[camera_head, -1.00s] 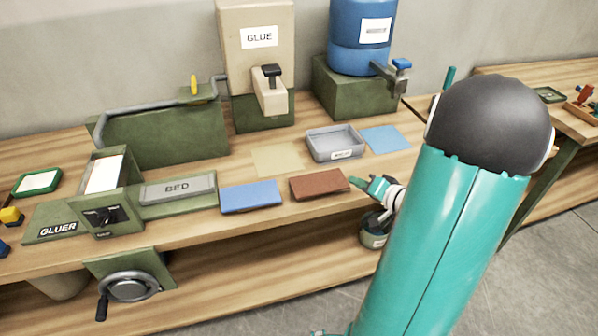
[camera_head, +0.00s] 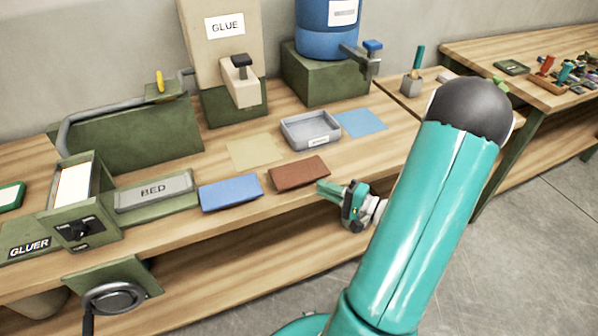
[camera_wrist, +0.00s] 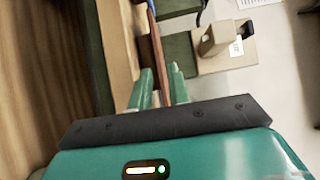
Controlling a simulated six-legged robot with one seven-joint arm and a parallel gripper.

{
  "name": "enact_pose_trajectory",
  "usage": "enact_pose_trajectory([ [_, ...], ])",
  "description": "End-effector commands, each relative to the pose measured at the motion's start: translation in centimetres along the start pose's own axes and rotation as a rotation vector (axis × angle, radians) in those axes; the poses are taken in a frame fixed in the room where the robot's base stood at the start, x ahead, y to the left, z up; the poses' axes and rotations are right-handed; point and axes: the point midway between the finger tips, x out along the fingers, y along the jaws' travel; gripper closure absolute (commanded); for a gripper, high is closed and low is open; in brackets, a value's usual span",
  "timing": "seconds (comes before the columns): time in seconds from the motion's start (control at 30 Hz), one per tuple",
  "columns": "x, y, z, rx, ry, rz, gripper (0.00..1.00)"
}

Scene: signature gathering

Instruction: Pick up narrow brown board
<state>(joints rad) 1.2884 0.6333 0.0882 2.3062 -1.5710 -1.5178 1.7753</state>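The narrow brown board (camera_head: 299,173) lies flat near the front edge of the bench, right of the blue board (camera_head: 231,192). My gripper (camera_head: 324,187) is at the brown board's right end, low by the bench's front edge. In the wrist view, the brown board (camera_wrist: 157,50) shows edge-on as a thin strip. It runs toward the space between my two green fingers (camera_wrist: 160,80). The fingers stand apart with gaps beside the strip, so my gripper is open. Whether the fingertips overlap the board's end is hard to tell.
A grey tray (camera_head: 311,131), a tan sheet (camera_head: 254,152) and a light blue sheet (camera_head: 361,122) lie behind the boards. The bed (camera_head: 153,190) and gluer (camera_head: 75,205) stand left. The glue dispenser (camera_head: 222,60) and blue tank (camera_head: 326,30) stand behind.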

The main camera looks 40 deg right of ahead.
Motion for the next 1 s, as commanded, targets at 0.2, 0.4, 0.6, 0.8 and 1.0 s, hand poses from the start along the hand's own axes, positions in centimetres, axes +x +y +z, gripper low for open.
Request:
enact_pose_trajectory([
  [0.2, 2.9, 0.2, 0.3, 0.001, -0.003, -0.001, 0.82],
  [0.4, 5.5, 0.3, 0.3, -0.001, -0.001, 0.0, 0.82],
  [0.6, 5.7, 0.3, 0.3, -0.001, 0.0, 0.0, 0.82],
  [0.8, 5.6, 0.3, 0.3, -0.001, 0.0, 0.0, 1.0],
  [1.0, 5.6, 0.3, 0.3, -0.001, 0.0, 0.0, 1.0],
])
